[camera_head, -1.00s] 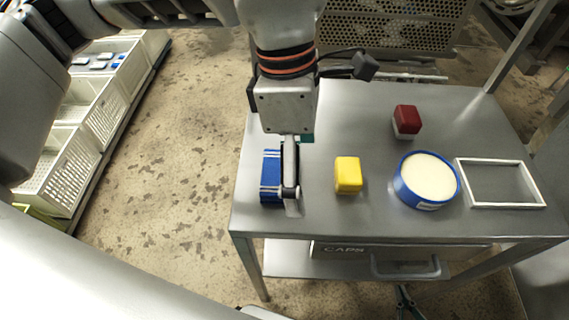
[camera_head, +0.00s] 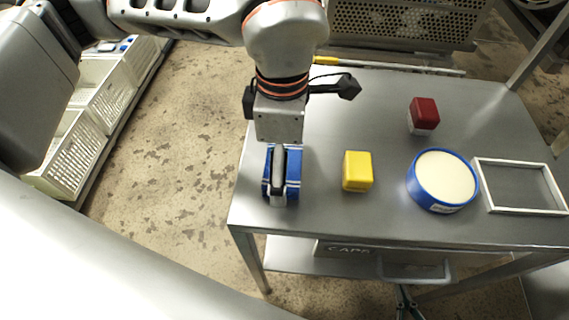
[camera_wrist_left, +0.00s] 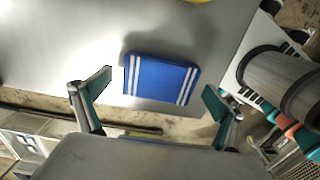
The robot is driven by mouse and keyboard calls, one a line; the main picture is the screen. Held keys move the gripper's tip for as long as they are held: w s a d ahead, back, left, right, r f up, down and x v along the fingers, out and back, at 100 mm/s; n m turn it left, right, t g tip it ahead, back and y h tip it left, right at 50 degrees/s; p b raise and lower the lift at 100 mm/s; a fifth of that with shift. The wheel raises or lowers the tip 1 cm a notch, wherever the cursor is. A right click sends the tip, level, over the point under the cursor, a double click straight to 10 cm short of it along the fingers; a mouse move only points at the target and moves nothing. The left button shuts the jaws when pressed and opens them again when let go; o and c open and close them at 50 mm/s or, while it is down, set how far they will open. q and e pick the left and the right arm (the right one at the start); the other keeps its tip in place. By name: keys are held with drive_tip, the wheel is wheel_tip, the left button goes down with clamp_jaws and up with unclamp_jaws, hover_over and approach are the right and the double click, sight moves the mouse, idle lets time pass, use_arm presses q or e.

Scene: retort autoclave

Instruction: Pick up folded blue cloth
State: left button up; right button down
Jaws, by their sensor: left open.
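The folded blue cloth (camera_head: 268,186) with white stripes lies flat near the left edge of the grey metal table (camera_head: 330,218). My left gripper (camera_head: 279,190) hangs over it in the head view, and its finger hides the cloth's middle. In the left wrist view the whole cloth (camera_wrist_left: 160,78) shows between two widely spread teal-padded fingers, which do not touch it. My left gripper is open and empty. My right gripper (camera_head: 405,300) shows small and dark at the bottom of the head view, below the table's front edge; its opening is unclear.
To the cloth's right stand a yellow block (camera_head: 358,172), a red-and-white block (camera_head: 423,114), a blue-rimmed round container (camera_head: 443,180) and a white frame (camera_head: 520,162). White crates (camera_head: 70,155) stand at the left. The table between cloth and yellow block is clear.

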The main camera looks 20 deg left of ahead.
drive_tip(key=shift+w+r, duration=0.1)
use_arm(q)
drive_tip(key=c, duration=1)
drive_tip(key=shift+c, duration=0.4)
use_arm(e)
drive_tip(key=shift+d, duration=0.2)
use_arm(q)
drive_tip(key=shift+r, duration=0.15)
drive_tip(key=shift+r, duration=0.6)
wheel_tip(320, 180, up, 7)
drive_tip(key=shift+f+p, duration=0.1)
drive_tip(key=shift+p, duration=0.8)
wheel_tip(320, 180, up, 12)
drive_tip(key=p, duration=0.2)
use_arm(e)
drive_tip(key=shift+s+d, duration=0.45)
drive_tip(key=shift+s, duration=0.05)
